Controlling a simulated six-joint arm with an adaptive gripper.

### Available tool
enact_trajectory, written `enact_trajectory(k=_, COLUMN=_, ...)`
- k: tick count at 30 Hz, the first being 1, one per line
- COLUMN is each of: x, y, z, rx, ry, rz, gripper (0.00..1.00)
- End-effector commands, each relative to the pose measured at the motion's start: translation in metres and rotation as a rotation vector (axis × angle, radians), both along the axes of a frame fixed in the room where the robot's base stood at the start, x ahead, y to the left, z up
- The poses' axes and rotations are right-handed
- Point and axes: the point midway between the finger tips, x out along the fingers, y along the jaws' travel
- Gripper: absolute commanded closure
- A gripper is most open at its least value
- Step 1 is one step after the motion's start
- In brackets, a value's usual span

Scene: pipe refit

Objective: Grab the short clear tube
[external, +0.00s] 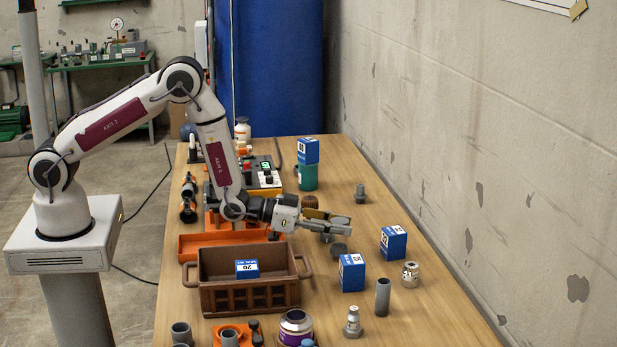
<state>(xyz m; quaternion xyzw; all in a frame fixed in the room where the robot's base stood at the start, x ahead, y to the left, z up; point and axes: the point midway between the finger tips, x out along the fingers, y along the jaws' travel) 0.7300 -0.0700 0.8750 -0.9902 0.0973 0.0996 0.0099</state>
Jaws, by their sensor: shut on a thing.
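My gripper (338,221) reaches to the right over the middle of the table, low above the wood. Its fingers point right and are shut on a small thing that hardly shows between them. It fits the short clear tube, but its outline is too faint to be sure. I make out no clear tube elsewhere on the table. A dark round cap (339,249) lies just below the gripper in the picture.
A brown crate (250,296) with a blue box (247,269) inside stands front left of the gripper. Blue boxes (352,273) (394,243), a grey pipe (383,297) and metal fittings (411,274) stand at right. A green container (308,177) stands behind. The wall bounds the table's right.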

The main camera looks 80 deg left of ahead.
Motion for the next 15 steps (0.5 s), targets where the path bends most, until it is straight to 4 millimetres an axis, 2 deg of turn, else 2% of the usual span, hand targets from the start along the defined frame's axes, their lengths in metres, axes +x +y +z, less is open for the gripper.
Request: enact_trajectory(k=15, x=0.0, y=0.0, z=0.061, rx=0.0, ry=-0.004, rz=0.0, gripper=0.91)
